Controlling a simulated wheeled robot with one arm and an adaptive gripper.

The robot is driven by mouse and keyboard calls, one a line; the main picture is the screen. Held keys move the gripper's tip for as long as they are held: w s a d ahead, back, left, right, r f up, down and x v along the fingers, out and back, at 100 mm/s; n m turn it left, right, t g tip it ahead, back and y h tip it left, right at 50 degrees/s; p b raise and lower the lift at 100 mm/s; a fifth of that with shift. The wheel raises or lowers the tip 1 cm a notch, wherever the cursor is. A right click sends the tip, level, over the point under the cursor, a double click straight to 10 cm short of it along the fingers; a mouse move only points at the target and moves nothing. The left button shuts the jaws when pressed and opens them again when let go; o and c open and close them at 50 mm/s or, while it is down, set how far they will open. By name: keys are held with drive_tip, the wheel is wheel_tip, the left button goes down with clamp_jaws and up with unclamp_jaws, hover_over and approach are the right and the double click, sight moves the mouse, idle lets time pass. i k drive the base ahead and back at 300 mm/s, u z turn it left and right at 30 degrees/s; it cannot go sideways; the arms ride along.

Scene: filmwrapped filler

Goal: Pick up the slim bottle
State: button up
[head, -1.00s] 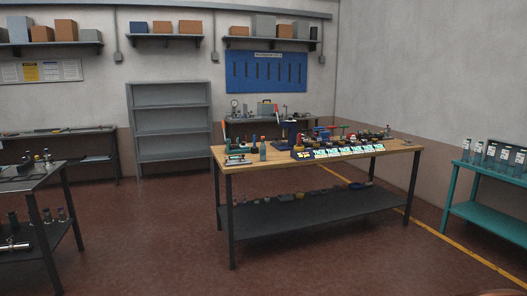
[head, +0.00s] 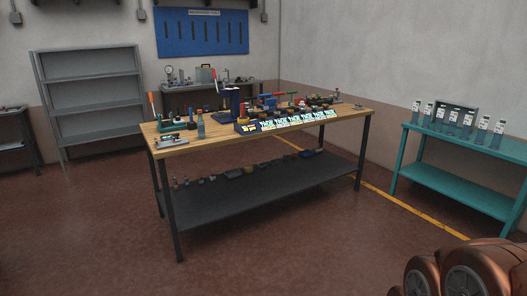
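A slim blue-teal bottle (head: 201,126) stands upright near the left end of the wooden-topped workbench (head: 180,145). Several clear bluish bottles (head: 453,117) with pale labels stand in a row on the teal table (head: 450,135) at the right. They are small in view, and I cannot tell which bottle the task means. Copper-coloured links of my arm show at the bottom right corner, well apart from both tables. My gripper is not in view.
Several tools and a row of bright printed cards (head: 295,119) crowd the workbench top. Small items lie on its dark lower shelf (head: 240,195). A grey box (head: 457,108) stands behind the clear bottles. A grey shelf unit (head: 90,95) stands behind. The floor in front is open.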

sight(201, 128)
drive_tip(key=z, duration=0.1)
drive_tip(key=i, duration=2.15)
drive_tip(key=u, duration=1.1)
drive_tip(key=i, duration=1.35)
drive_tip(key=u, duration=1.15)
drive_tip(key=i, duration=0.35)
drive_tip(key=u, duration=0.2)
